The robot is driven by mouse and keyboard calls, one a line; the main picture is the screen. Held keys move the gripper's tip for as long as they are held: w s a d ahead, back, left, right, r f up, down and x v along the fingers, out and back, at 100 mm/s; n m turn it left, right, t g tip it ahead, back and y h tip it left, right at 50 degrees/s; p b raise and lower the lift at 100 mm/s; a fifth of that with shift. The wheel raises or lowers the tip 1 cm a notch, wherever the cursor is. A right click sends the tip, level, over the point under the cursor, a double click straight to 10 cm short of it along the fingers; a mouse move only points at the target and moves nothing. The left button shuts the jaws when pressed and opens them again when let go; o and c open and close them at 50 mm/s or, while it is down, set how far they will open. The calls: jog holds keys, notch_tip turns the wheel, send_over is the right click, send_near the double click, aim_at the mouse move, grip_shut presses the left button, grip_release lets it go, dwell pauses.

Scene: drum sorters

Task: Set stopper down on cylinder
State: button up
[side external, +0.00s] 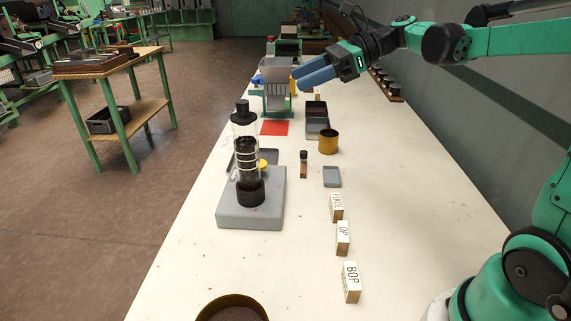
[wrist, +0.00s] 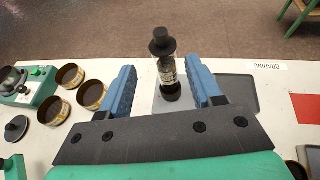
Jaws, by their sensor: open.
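The clear glass cylinder (side external: 247,165) stands upright on a grey base (side external: 234,215) in the side external view, with a dark collar at its foot and dark material inside. The black knobbed stopper (side external: 243,109) sits upright at the cylinder's top; how deep it sits is hard to tell. In the wrist view the stopper (wrist: 162,42) hides part of the cylinder (wrist: 167,72). My gripper (side external: 298,80) is open and empty, above and beyond the cylinder, apart from the stopper. In the wrist view the stopper appears between the blue fingers of my gripper (wrist: 161,72), beyond their tips.
Labelled blocks (side external: 343,238) line the near right. A brass tin (side external: 328,142), small dark bottle (side external: 303,164), grey tray (side external: 332,177) and red mat (side external: 274,128) lie farther back. Another tin (side external: 232,308) is at the front edge. Bare tabletop lies between the base and blocks.

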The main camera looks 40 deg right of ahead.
jog(key=s+a+f+n+h, duration=0.1)
jog(key=s+f+n+h, duration=0.4)
jog(key=n, duration=0.7)
jog(key=s+a+f+n+h, duration=0.2)
jog(key=s+f+n+h, duration=0.3)
jog(key=n, duration=0.7)
notch_tip(320, 180, down, 2)
jog(key=shift+s+f+n+h, duration=0.1)
jog(key=shift+s+n+h, duration=0.25)
jog(key=shift+h, duration=0.25)
